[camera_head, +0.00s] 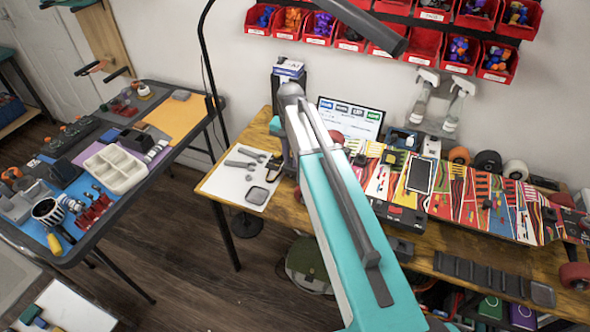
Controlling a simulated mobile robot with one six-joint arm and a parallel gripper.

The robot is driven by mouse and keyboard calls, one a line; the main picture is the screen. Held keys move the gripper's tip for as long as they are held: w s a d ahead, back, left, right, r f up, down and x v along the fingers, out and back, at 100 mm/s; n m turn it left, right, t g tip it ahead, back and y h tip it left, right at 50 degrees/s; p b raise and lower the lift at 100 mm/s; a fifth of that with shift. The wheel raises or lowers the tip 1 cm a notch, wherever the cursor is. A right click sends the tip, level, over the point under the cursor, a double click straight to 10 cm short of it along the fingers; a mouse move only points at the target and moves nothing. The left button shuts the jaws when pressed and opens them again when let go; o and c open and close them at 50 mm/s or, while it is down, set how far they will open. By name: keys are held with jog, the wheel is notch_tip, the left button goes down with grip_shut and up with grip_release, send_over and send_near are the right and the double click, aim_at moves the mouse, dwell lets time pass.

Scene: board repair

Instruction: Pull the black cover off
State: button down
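A long skateboard (475,205) with a colourful patterned deck lies on the wooden bench, its left part behind my arm. A black piece (400,217) sits at the board's near edge, just right of my arm; I cannot tell whether it is the black cover. A long dark ribbed strip (490,279) lies on the bench in front of the board and could also be a cover. My teal and white arm crosses the middle of the view. My gripper cannot be made out, so its opening and anything in it are hidden.
A white mat (238,187) with hand tools lies on the bench's left end. Spray bottles (457,105) and several wheels stand behind the board. A crowded side table (183,148) is on the left. Red bins (350,38) hang above. Open floor (190,240) lies between tables.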

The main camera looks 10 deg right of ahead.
aim_at(291, 162)
jog(key=shift+r, duration=0.15)
jog(key=shift+r+p, duration=1.6)
jog(key=shift+r, duration=0.75)
notch_tip(291, 162, up, 7)
jog(key=p, duration=0.4)
dwell(0.6)
jog(key=shift+f, duration=0.1)
dwell(0.3)
